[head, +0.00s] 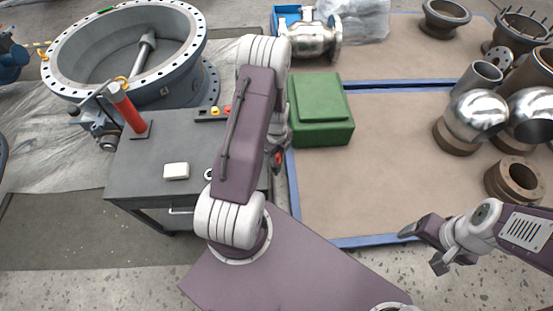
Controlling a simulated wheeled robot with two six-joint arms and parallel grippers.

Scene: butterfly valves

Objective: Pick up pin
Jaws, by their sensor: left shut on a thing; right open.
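My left arm reaches forward over the right edge of the grey cart (135,165). My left gripper (277,157) shows only in part beside the arm, between the cart and the green box. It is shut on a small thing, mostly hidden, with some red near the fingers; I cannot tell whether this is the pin. On the cart, a black strip (205,115) bears small yellow and red pieces, partly behind my arm. I cannot make out a pin for certain. My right gripper (422,248) is open and empty at the lower right, above the floor.
On the cart are a red cylinder (128,108) and a white block (176,171). A large flanged valve ring (185,70) stands behind it. A green box (320,110) is right of my arm. Metal fittings stand at the far right; the brown mat (370,170) between is clear.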

